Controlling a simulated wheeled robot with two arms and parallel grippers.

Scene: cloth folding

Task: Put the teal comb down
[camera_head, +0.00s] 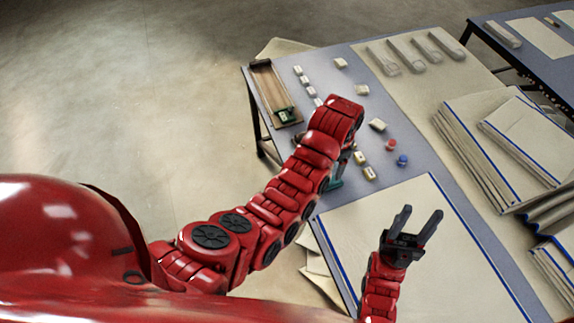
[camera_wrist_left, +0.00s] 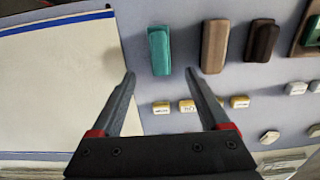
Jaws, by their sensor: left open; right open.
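The teal comb (camera_wrist_left: 160,50) lies on the table in the left wrist view, beside two blocks, one brown (camera_wrist_left: 214,46) and one dark brown (camera_wrist_left: 261,41). My left gripper (camera_wrist_left: 160,72) is open, its fingertips apart on either side of the comb's near end in the picture, holding nothing. In the head view my left arm hides that gripper and most of the comb; a bit of teal (camera_head: 335,185) shows beside the arm. My right gripper (camera_head: 421,210) is open and empty over the pale blue-edged cloth (camera_head: 400,285).
Several small labelled blocks (camera_head: 369,173), a red piece (camera_head: 391,145) and a blue piece (camera_head: 403,160) lie near my left arm. A wooden tray (camera_head: 262,80) is at the far left corner. Folded cloths (camera_head: 490,145) are stacked at right.

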